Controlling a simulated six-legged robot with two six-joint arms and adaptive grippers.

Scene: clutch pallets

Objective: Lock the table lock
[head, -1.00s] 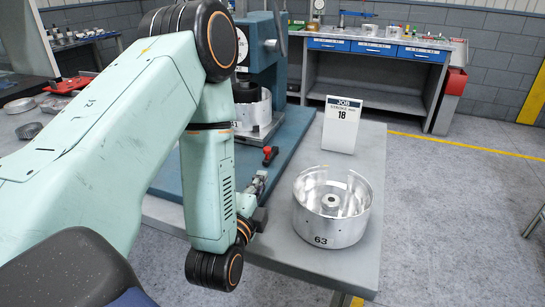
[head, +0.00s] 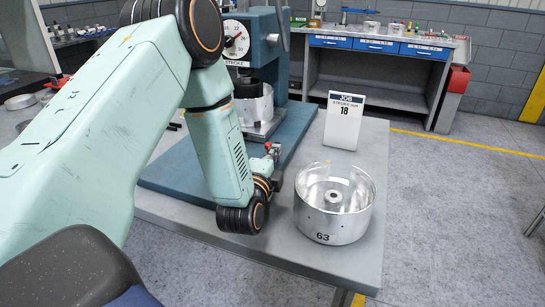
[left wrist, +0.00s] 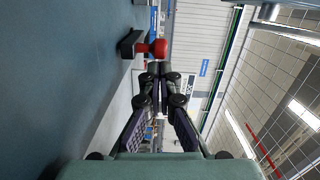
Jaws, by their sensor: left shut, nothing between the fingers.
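The table lock shows in the left wrist view as a black lever with a red knob (left wrist: 158,48), on the blue press base. In the head view only a small red part of it (head: 268,145) shows, and my left gripper hides the rest. My left gripper (head: 274,156) is at the right edge of the blue base, right beside the lock. In the left wrist view its fingertips (left wrist: 160,69) are together and empty, just beside the red knob. I cannot tell whether they touch it. My right gripper is not in view.
A press with a dial (head: 235,40) stands on the blue base (head: 172,172). An open metal drum marked 63 (head: 325,226) stands close to the right of my gripper on the grey table. A JOB 18 sign (head: 343,120) stands behind it.

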